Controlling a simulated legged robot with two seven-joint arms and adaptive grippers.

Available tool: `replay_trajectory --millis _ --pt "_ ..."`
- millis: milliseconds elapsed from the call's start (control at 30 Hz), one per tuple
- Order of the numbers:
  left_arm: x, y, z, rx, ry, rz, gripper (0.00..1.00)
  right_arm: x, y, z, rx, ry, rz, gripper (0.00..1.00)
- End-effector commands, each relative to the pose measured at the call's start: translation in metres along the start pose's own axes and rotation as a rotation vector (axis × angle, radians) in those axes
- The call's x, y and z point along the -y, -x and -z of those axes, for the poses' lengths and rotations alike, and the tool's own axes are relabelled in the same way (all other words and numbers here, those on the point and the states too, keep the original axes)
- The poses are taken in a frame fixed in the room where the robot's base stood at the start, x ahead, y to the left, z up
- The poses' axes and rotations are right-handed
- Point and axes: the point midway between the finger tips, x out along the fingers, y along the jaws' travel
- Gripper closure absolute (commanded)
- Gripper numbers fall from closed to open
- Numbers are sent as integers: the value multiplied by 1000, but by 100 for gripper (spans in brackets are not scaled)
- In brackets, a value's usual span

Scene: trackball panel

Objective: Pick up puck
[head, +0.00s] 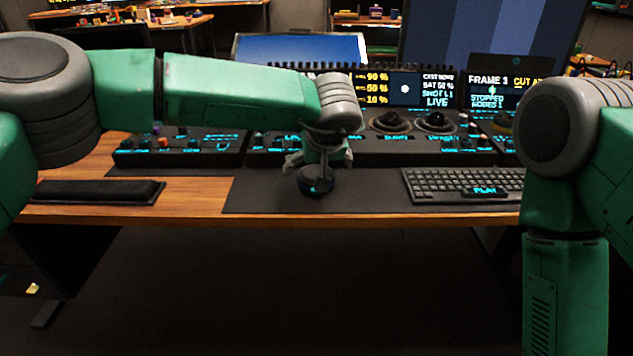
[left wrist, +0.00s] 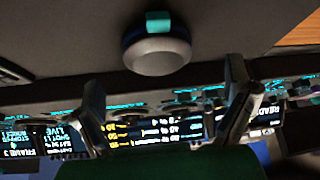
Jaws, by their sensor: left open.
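The puck (head: 316,185) is a dark round disc with a small cyan mark, lying on the black desk mat (head: 262,192) near the front of the desk. My left gripper (head: 318,163) is just above and behind it, with its fingers spread.
A keyboard (head: 465,184) lies to the right of the puck. A trackball panel (head: 375,150) with lit labels stands behind it, below several screens. A black wrist rest (head: 97,192) lies at the left. The mat around the puck is clear up to the desk's front edge (head: 200,219).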

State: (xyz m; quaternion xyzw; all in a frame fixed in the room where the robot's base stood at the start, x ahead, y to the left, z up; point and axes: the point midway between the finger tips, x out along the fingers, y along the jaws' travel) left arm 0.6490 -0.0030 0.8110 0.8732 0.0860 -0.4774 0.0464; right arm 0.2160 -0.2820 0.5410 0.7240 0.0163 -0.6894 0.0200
Motion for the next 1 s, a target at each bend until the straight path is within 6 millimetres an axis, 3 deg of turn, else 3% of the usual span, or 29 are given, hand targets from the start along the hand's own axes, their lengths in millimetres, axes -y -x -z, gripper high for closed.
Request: replay_trajectory --millis 300,633,667,767,800,1000 --pt "-4 -46 -5 2 1 1 5 0 -24 -1 0 0 0 100" --pt "-4 -50 -3 0 1 0 5 0 -24 -1 0 0 0 100" --pt "-4 -51 -3 0 1 0 12 0 -24 -1 0 0 0 100" --pt "-4 -51 -3 0 1 0 47 0 -24 -1 0 0 0 100" --pt "-4 -51 -3 0 1 0 53 0 -24 -1 0 0 0 100" --pt "-4 -51 -3 0 1 0 57 0 -24 -1 0 0 0 100"
